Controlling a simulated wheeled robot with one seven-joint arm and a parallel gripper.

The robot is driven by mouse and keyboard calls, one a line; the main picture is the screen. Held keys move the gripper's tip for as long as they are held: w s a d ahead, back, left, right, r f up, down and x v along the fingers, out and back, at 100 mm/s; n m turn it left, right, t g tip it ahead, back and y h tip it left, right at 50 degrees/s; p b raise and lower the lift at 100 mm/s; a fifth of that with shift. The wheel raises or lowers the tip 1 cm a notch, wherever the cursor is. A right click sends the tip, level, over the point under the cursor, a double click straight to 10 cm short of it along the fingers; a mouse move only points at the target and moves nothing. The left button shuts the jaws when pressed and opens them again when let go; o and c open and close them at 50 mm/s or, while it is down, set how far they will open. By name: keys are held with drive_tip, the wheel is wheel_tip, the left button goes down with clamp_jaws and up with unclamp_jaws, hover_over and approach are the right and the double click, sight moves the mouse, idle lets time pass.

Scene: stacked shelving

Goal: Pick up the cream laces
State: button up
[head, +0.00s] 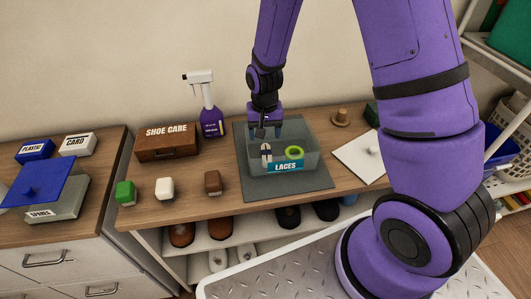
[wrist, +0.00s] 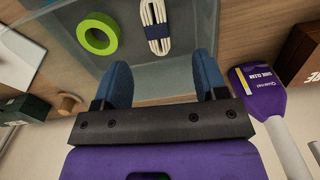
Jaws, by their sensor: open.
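The cream laces (head: 266,153) are a small bundle with a dark band, inside the clear laces bin (head: 252,169) on the bench. In the wrist view the laces (wrist: 157,22) lie ahead of my fingers, slightly right of centre, with their navy band across the lower part. My gripper (head: 266,128) hangs above the back of the bin, pointing down. In the wrist view my gripper (wrist: 165,85) has its two blue fingers spread apart with nothing between them. The laces are apart from the fingertips.
A green tape ring (head: 294,152) lies in the bin beside the laces. A purple spray bottle (head: 211,118) and a shoe care box (head: 167,144) stand left of the bin. A white lid (head: 358,157) lies to the right. Green, white and brown blocks line the front left.

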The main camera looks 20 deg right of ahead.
sight(267, 153)
wheel_tip(267, 153, down, 5)
drive_tip(key=shift+r, duration=0.2)
drive_tip(key=shift+s+d+f, duration=0.1)
drive_tip(key=shift+d+f, duration=0.05)
drive_tip(key=shift+f, duration=1.2)
drive_tip(key=shift+d+f, duration=0.15)
drive_tip(key=shift+f, duration=1.15)
drive_tip(key=shift+c, duration=0.2)
drive_tip(key=c, duration=1)
